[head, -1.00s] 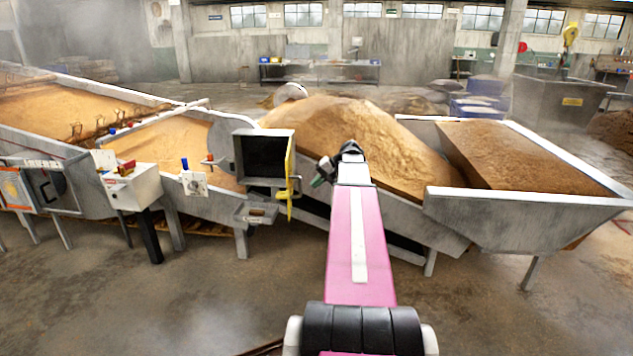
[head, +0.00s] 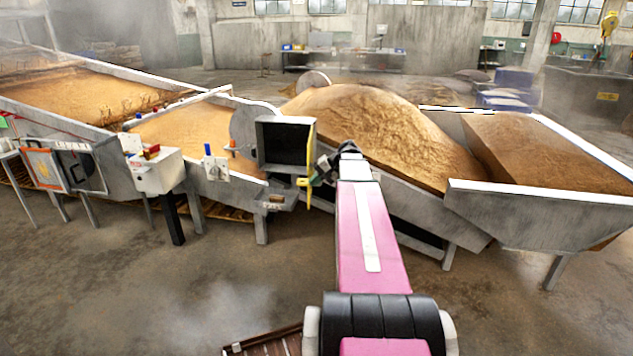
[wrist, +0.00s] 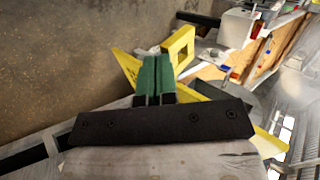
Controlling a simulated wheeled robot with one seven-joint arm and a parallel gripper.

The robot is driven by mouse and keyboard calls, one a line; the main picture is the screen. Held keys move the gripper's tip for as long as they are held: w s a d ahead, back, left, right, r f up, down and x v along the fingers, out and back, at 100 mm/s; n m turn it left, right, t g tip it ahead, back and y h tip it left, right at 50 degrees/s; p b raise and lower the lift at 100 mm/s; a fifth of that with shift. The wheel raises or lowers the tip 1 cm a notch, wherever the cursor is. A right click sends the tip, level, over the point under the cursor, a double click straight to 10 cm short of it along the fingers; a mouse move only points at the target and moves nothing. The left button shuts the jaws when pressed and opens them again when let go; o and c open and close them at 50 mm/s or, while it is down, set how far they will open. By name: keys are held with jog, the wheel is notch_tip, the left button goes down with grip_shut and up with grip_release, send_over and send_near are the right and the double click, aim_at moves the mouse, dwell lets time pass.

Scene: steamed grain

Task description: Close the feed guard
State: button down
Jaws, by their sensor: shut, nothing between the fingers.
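The feed guard (head: 311,158) is a yellow panel on the right side of a grey box (head: 284,121) with a dark, uncovered opening. It stands open, seen nearly edge-on in the head view, with a yellow handle (head: 302,182) low on it. My gripper (head: 317,179) is right beside the guard, at its right face. In the wrist view my gripper's green fingers (wrist: 156,62) are shut together and empty. They overlap the yellow guard (wrist: 126,66), and its handle (wrist: 181,46) shows just beyond the fingertips. I cannot tell whether the fingers touch the guard.
A grain-filled trough (head: 180,131) runs to the left, with a white control box (head: 153,170) on its front. A grain heap and a grey hopper (head: 540,210) stand right of my arm. A small grey tray (head: 275,200) juts out below the box.

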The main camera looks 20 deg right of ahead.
jog(key=shift+a, duration=0.1)
jog(key=w+a+m+t+h, duration=0.55)
jog(key=w+a+m, duration=0.45)
jog(key=w+a, duration=1.1)
jog(key=m+h, duration=0.7)
jog(key=m, duration=0.1)
send_near(248, 146)
jog(key=shift+g, duration=0.25)
jog(key=x, duration=0.5)
jog(key=shift+w+a+f, duration=0.15)
jog(key=shift+a+f, duration=0.1)
jog(key=shift+f, duration=0.05)
jog(key=shift+w+d+m+g+h, duration=0.3)
jog(key=shift+w+d+m, duration=0.15)
jog(key=shift+w, duration=0.2)
